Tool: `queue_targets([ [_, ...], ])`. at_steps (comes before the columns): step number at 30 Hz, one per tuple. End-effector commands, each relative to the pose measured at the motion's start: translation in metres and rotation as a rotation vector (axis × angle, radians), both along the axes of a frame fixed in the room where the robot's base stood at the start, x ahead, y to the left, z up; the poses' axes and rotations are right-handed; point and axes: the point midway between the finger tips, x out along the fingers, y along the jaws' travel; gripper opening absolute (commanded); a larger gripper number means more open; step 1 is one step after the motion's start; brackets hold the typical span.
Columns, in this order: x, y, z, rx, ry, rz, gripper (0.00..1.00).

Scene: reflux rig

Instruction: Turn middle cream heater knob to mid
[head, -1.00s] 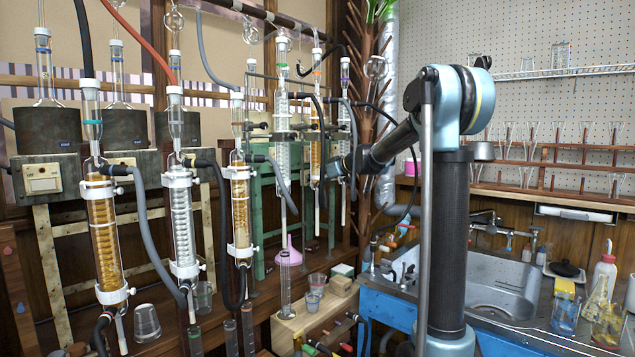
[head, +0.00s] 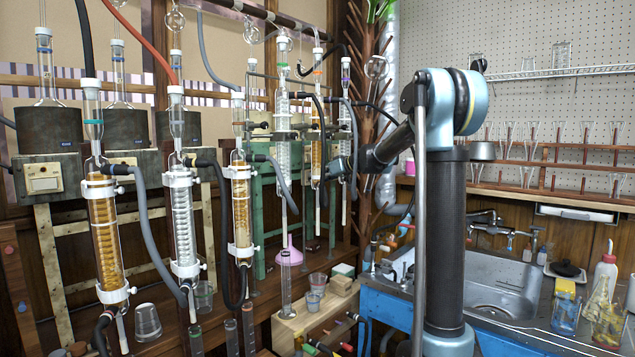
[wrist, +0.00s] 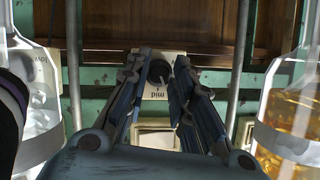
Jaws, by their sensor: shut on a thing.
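The dark round heater knob (wrist: 159,72) sits on a cream plate (wrist: 148,95) in the middle of the wrist view. The word "mid" is printed on the plate below the knob. My gripper (wrist: 160,77) has one finger on each side of the knob and is shut on it. The knob's pointer is too small to read. In the head view my arm reaches left to the green frame (head: 262,215), and glassware and hoses partly cover the wrist. The knob cannot be made out there.
Glass vessels flank my gripper closely in the wrist view, a clear one (wrist: 38,100) left and one with amber content (wrist: 295,115) right. Glass condensers (head: 183,225) and hoses crowd the rig. A sink (head: 500,285) lies to the right.

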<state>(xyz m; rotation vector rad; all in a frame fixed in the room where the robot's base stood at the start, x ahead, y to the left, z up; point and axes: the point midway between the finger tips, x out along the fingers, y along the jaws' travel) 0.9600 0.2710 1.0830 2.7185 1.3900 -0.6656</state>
Motion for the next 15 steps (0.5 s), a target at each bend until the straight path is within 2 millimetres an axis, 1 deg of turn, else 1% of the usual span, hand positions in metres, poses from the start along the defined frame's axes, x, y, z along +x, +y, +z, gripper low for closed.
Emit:
queue_targets([
  [1, 0.0027, -0.0025, 0.0008, 0.005, 0.004, -0.007, 0.0],
  [8, 0.0031, -0.0029, 0.0009, 0.005, 0.003, -0.008, 0.0],
  [9, 0.003, -0.003, 0.0009, 0.004, 0.003, -0.009, 0.27],
  [11, 0.0028, -0.0028, 0.0007, 0.005, 0.003, -0.008, 0.4],
  [12, 0.0027, -0.0027, 0.0006, 0.005, 0.003, -0.008, 0.42],
  [15, 0.0021, -0.0021, 0.0005, 0.004, 0.004, -0.006, 0.42],
])
